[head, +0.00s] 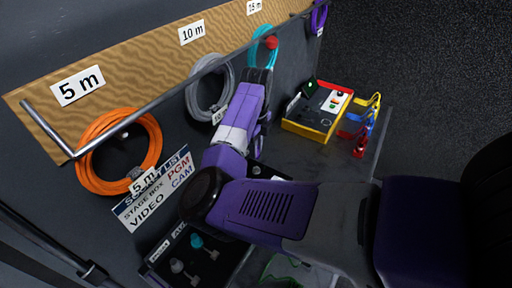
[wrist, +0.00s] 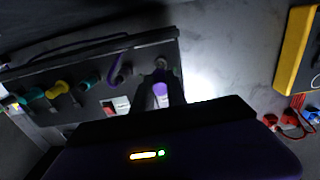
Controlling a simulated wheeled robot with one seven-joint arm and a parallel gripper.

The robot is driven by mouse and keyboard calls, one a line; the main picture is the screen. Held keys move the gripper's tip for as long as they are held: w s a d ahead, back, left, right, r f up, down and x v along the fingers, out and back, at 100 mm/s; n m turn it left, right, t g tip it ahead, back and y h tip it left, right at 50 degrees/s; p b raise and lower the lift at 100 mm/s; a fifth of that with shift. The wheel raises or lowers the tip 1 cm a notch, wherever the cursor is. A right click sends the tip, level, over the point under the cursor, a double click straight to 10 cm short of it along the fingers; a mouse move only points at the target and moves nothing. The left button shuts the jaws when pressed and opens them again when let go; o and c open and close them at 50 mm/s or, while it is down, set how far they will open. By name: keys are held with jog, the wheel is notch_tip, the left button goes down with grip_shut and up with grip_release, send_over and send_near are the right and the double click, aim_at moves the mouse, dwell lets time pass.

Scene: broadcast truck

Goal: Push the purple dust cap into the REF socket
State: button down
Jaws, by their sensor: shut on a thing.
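In the wrist view my gripper (wrist: 160,84) is shut on a small purple piece, the purple dust cap (wrist: 161,89), mostly covered by the fingers. The fingers are over the edge of a dark connector panel (wrist: 88,88). A grey round piece shows just past the fingertips; I cannot tell whether it is a socket. A purple curved loop (wrist: 117,70) is left of the fingers. No REF label is readable, so I cannot pick out that socket or tell whether the cap touches it.
Several yellow and green caps (wrist: 57,88) line the panel to the left. A yellow box (head: 315,112) stands on the grey counter, with red, blue and yellow connectors (head: 364,132) beside it. Orange (head: 118,150) and grey cable coils hang on the wall.

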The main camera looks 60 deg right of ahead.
jog(key=shift+f+b, duration=1.25)
jog(key=shift+f, duration=1)
jog(key=shift+f+b, duration=0.4)
jog(key=shift+f, duration=0.8)
dwell(0.5)
jog(key=c, duration=1.3)
grip_release()
jog(key=shift+o, duration=0.2)
jog(key=shift+r, duration=0.1)
jog(key=shift+r+b, duration=0.55)
jog(key=shift+r, duration=3.35)
jog(key=shift+s+f, duration=0.1)
